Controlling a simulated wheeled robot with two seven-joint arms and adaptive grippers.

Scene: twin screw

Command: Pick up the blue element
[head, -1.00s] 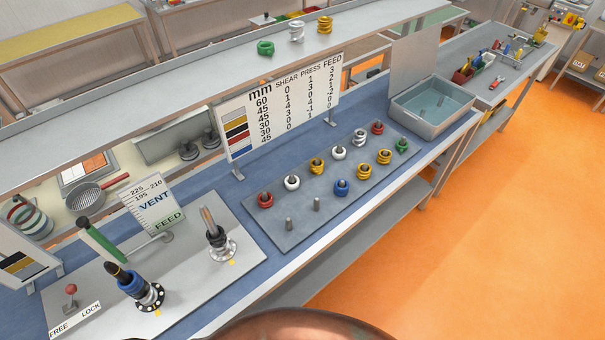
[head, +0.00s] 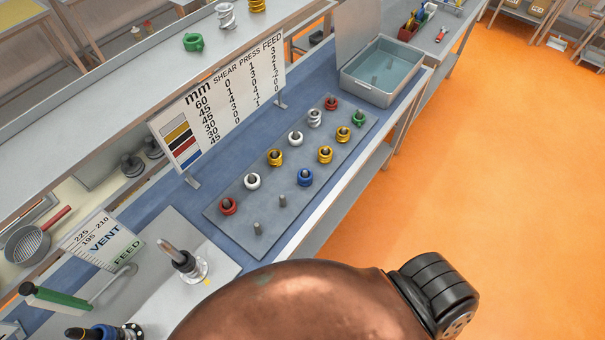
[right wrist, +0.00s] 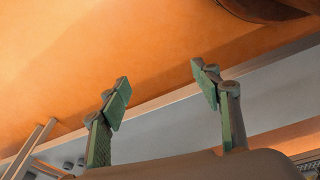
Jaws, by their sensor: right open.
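In the head view a blue element (head: 305,178), a ring-shaped piece, sits on a peg of the grey peg plate (head: 238,228), in the row nearer the table's front edge. No blue element shows in that view. My left gripper is in neither view.
Red, white, yellow and green elements stand on neighbouring pegs; two front pegs (head: 257,229) are bare. A sign board (head: 225,100) stands behind the plate and a grey bin (head: 382,75) beyond it. My copper-coloured arm covers the bottom middle.

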